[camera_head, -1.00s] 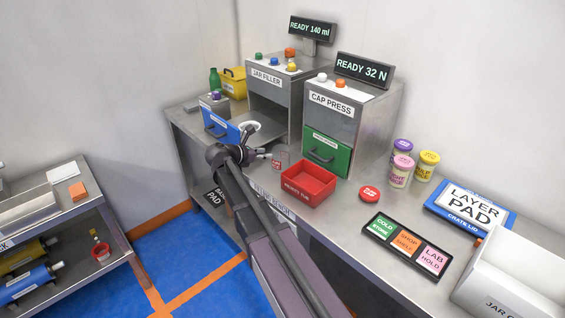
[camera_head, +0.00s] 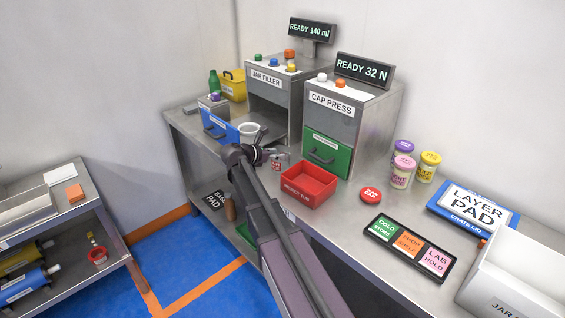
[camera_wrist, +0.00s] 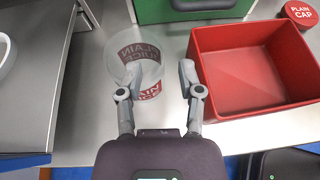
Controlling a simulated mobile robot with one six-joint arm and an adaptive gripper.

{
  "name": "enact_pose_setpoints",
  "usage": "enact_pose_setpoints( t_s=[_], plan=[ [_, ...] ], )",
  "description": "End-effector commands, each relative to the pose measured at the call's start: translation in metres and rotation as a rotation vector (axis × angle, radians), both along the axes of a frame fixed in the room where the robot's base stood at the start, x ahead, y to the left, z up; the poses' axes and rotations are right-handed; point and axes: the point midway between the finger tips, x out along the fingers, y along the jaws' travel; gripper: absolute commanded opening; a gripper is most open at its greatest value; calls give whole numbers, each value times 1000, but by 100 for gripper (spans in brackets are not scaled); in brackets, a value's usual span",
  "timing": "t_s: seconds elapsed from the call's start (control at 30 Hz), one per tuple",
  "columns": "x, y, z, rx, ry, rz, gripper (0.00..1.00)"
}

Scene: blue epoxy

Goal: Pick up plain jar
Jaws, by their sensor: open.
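The plain jar (camera_wrist: 128,50) is a clear open jar with a red and white label, standing upright on the steel bench. In the head view the jar (camera_head: 277,165) shows small, between my arm's end and the red tub. My gripper (camera_wrist: 161,72) is open and empty in the wrist view. I cannot tell whether the left finger touches the jar. My gripper (camera_head: 270,153) is partly hidden in the head view.
The red reject tub (camera_wrist: 205,100) stands close right of the jar. The green press drawer (camera_wrist: 160,10) is just behind. A red plain cap (camera_head: 370,195) lies right of the tub. A white cup (camera_head: 247,130) sits by the filler. Several lidded jars (camera_head: 403,172) stand farther right.

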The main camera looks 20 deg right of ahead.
Motion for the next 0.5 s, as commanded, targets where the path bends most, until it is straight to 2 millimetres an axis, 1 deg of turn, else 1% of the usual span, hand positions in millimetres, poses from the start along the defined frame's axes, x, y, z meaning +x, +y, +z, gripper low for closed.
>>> enact_pose_setpoints(
  t_s=[0.1,0.3,0.4,0.5],
  plan=[
    [6,-11,-9,0,0,-2,48],
    [14,-29,-18,0,0,-1,48],
    [16,-35,-19,0,1,-2,48],
    [16,-37,-19,0,0,-1,48]
  ],
)
